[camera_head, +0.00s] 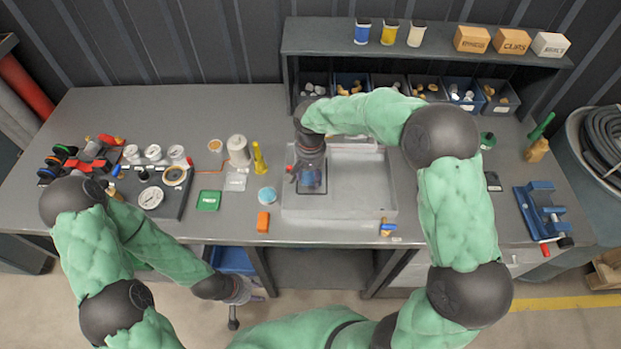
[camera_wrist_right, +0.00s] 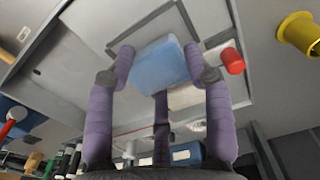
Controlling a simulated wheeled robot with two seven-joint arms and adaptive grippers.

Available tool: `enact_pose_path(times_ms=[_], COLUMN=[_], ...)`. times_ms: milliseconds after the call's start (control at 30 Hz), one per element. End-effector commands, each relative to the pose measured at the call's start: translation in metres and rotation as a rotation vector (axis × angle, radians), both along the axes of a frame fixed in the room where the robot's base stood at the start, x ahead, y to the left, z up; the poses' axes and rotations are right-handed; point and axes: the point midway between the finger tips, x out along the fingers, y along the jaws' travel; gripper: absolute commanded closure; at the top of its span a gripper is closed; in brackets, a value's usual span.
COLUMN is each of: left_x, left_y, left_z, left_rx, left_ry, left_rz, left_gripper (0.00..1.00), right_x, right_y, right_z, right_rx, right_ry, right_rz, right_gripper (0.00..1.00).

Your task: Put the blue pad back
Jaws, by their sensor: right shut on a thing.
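The blue pad (camera_wrist_right: 163,66) is a light blue block held between the purple fingers of my right gripper (camera_wrist_right: 160,75) in the right wrist view. Beyond it is a dark square outline (camera_wrist_right: 207,25) on a pale grey surface; whether the pad touches that surface I cannot tell. In the head view my right gripper (camera_head: 309,182) points down over the left part of a grey tray (camera_head: 350,207), above the dark outline, and mostly hides the pad. My left gripper (camera_head: 240,292) hangs low in front of the bench, away from the tray; its finger opening is unclear.
Left of the tray are a round light blue disc (camera_head: 267,195), an orange block (camera_head: 263,222), a green card (camera_head: 208,200) and a yellow part (camera_head: 259,158). Gauges (camera_head: 151,197) stand further left. A blue vise (camera_head: 540,208) is at the right. Bins (camera_head: 467,95) line the back.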

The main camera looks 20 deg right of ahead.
Motion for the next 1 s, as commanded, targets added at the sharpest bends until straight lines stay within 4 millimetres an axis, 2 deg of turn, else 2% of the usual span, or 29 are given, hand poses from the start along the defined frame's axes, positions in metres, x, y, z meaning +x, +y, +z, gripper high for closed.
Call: enact_pose_path(times_ms=[33, 100, 533, 567, 600, 633, 1000], left_x=[0.000, 0.000, 0.000, 0.000, 0.000, 0.000, 0.000], left_y=[0.000, 0.000, 0.000, 0.000, 0.000, 0.000, 0.000], left_z=[-0.003, -0.004, -0.007, -0.006, -0.006, -0.006, -0.004], left_rx=[0.000, 0.000, 0.000, 0.000, 0.000, 0.000, 0.000], left_ry=[0.000, 0.000, 0.000, 0.000, 0.000, 0.000, 0.000], left_rz=[0.000, 0.000, 0.000, 0.000, 0.000, 0.000, 0.000], left_gripper=[0.60, 0.60, 0.60, 0.60, 0.60, 0.60, 0.60], right_x=[-0.001, -0.001, -0.001, -0.001, -0.001, -0.001, -0.001], right_y=[0.000, 0.000, 0.000, 0.000, 0.000, 0.000, 0.000], right_z=[-0.010, -0.017, -0.023, -0.022, -0.022, -0.022, -0.020], right_rx=[-0.001, 0.000, -0.001, -0.001, -0.001, 0.000, -0.001], right_ry=[0.005, 0.003, 0.001, 0.001, 0.001, 0.002, 0.001], right_rz=[0.000, 0.001, 0.001, 0.001, 0.001, 0.001, 0.001], right_gripper=[0.79, 0.79, 0.79, 0.39, 0.28, 0.24, 0.24])
